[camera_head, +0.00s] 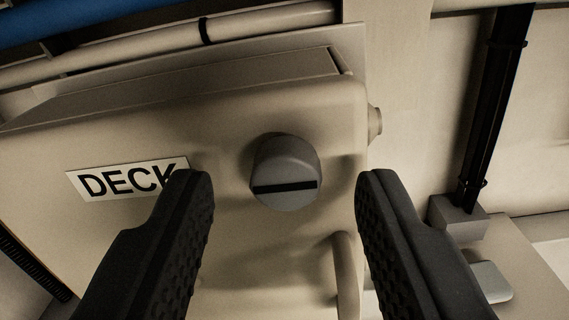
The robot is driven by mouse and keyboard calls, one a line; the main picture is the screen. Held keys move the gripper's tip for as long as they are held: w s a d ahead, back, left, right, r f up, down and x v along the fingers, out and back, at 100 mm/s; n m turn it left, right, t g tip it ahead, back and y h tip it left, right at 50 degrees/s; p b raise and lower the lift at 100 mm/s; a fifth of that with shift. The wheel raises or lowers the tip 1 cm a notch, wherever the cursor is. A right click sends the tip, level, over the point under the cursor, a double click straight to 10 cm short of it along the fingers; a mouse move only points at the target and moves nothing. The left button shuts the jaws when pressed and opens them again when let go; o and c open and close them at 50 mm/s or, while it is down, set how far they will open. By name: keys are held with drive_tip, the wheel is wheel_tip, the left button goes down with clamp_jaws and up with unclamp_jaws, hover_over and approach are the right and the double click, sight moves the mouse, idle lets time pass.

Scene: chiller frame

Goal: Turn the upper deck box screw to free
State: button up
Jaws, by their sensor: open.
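The deck box (230,115) is a beige box that fills the left and middle of the view, with a "DECK" label (125,178) on its face. A round grey screw (285,165) with a dark slot stands out from the upper right of that face. The slot lies nearly level in the picture. My gripper (282,185) is open, with one dark ridged finger on each side of the screw. Both fingers are apart from it. The left fingertip covers the right end of the label. How far the fingertips are from the face is hard to tell.
A beige handle (346,275) stands out below the screw, between the fingers. A small knob (375,122) sticks out from the box's right side. Pipes (170,38) run above the box. A black cable (493,110) enters a grey fitting (458,217) at right.

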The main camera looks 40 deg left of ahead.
drive_tip(key=shift+w+a, duration=0.15)
drive_tip(key=shift+w, duration=0.1)
clamp_jaws()
drive_tip(key=shift+s+a, duration=0.1)
drive_tip(key=shift+a, duration=0.05)
